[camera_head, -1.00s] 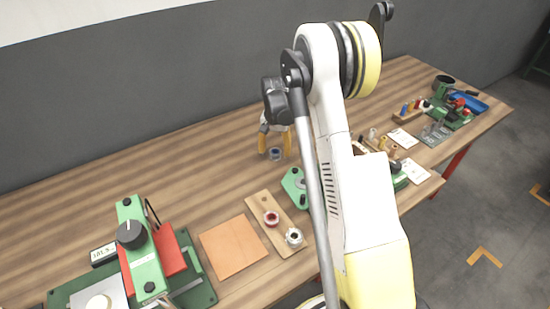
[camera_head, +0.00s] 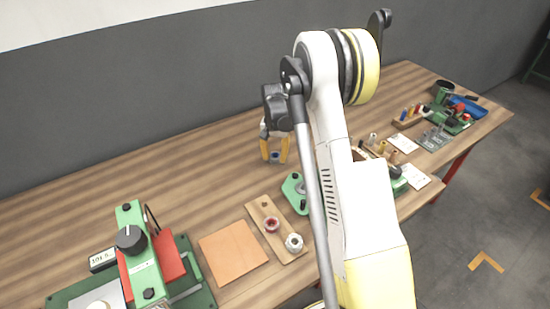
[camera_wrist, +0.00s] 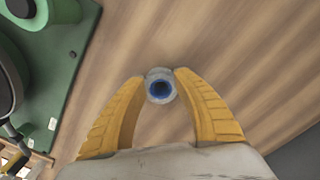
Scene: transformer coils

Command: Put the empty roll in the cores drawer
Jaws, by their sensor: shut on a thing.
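The empty roll (camera_wrist: 160,91) is a short pale tube with a dark blue hole, seen from above in the wrist view. My gripper (camera_wrist: 160,85) has its two yellow fingers shut on it from both sides, near the tips. In the head view the roll (camera_head: 276,156) is a small blue-grey ring between the fingers of my gripper (camera_head: 275,156), over the back middle of the wooden bench. I cannot tell whether it touches the bench. I cannot make out the cores drawer in either view.
A wooden strip holds a red-wound roll (camera_head: 271,224) and a pale roll (camera_head: 294,243). A green device (camera_head: 296,194) stands beside it, partly behind my arm. An orange mat (camera_head: 233,252) and a green machine (camera_head: 145,255) are at left. The back left bench (camera_head: 150,175) is clear.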

